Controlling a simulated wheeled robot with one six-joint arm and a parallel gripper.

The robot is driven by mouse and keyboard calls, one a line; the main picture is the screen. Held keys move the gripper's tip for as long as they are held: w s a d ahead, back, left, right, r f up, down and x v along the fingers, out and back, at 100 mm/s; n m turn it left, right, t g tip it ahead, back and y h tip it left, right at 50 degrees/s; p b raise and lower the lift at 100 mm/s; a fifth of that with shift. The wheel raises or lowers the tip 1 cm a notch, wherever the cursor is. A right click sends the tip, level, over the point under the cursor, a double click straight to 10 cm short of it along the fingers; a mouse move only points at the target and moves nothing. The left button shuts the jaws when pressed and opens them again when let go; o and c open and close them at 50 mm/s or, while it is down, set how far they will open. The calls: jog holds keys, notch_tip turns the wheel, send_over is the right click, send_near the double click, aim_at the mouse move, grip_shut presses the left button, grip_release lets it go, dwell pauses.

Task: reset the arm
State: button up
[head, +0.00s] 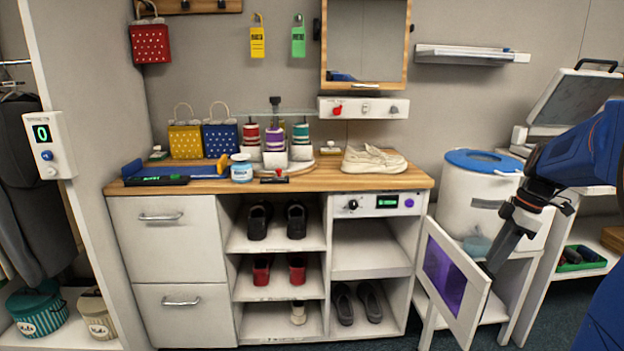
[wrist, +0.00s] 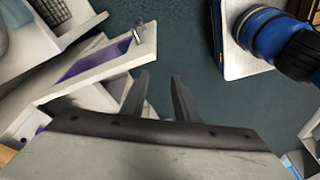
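My gripper (head: 490,266) hangs at the right of the head view, beside the upper outer edge of an open white door (head: 447,310) with a purple window. In the wrist view my gripper (wrist: 160,76) has its two fingers apart, with only dark floor showing between the tips. The door (wrist: 118,62) and its metal handle lie to the left of the fingers there. Whether a finger touches the door cannot be told. My blue arm reaches in from the right.
A wooden-topped cabinet (head: 300,184) with shoes, spools and small bags stands left of my gripper. A white bin with a blue lid (head: 485,162) stands behind it. A shelf unit (head: 574,255) is at the right. Open floor shows in the wrist view.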

jog(key=s+a+r+m+t+h, duration=0.15)
jog(key=s+a+m, duration=0.35)
jog(key=s+a, duration=0.6)
jog(key=s+a+f+m+t, duration=0.1)
jog(key=s+a+f+m, duration=0.1)
jog(key=s+a, duration=0.3)
jog(key=s+a+f+m+t+h, duration=0.1)
jog(key=s+a+f+m, duration=0.2)
jog(key=s+a+m, duration=0.2)
jog(key=shift+s+f, duration=0.15)
jog(key=shift+s, duration=0.3)
jog(key=shift+t, duration=0.25)
